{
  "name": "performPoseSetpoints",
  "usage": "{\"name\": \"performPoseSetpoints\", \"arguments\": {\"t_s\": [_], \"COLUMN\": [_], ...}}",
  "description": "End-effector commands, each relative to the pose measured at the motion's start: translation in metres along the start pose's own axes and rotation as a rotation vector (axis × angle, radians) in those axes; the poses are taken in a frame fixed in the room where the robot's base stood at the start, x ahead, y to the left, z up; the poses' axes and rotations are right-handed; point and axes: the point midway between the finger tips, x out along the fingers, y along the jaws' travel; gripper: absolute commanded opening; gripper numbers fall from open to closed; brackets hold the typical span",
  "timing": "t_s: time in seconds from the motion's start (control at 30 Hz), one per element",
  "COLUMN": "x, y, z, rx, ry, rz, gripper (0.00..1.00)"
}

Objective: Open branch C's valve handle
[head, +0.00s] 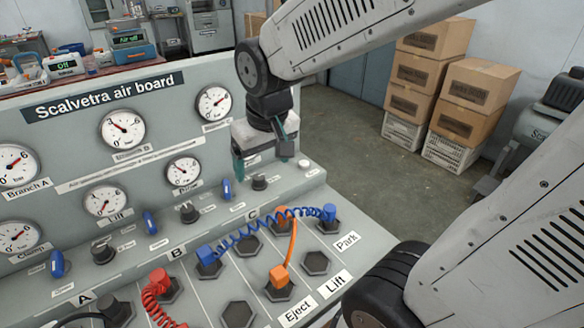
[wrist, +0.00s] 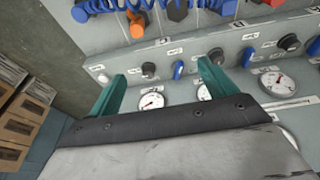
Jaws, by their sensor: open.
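Branch C's blue valve handle (head: 227,188) stands roughly upright on the sloped strip above label C, left of a black knob (head: 259,182). My gripper (head: 262,168) is open and empty, its teal fingers pointing at this part of the board. In the wrist view, the same blue handle (wrist: 178,69) and the black knob (wrist: 148,69) appear between the fingertips of my gripper (wrist: 160,70). The handle is nearer the right finger there. I see no contact with either one; the exact gap is unclear.
Other blue handles sit at branch B (head: 150,222) and branch A (head: 57,263). Below are hex sockets with a blue coiled hose (head: 245,236), an orange hose (head: 292,242) and a red coiled hose (head: 155,295). Gauges fill the panel (head: 150,100). Boxes (head: 430,90) stand behind.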

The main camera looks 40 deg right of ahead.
Motion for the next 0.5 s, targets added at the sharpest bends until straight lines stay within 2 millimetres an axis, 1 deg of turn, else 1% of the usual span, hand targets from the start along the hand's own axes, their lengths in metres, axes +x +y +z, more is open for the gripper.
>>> {"name": "performPoseSetpoints", "arguments": {"t_s": [0.03, 0.2, 0.4, 0.5], "x": [-0.008, -0.026, -0.042, -0.046], "y": [0.001, 0.005, 0.007, 0.007], "z": [0.008, 0.035, 0.062, 0.07], "rx": [0.001, 0.0, -0.001, -0.001], "ry": [-0.003, -0.032, -0.061, -0.071], "rz": [0.0, -0.001, -0.004, -0.005], "gripper": [0.84, 0.84, 0.84, 0.84]}}
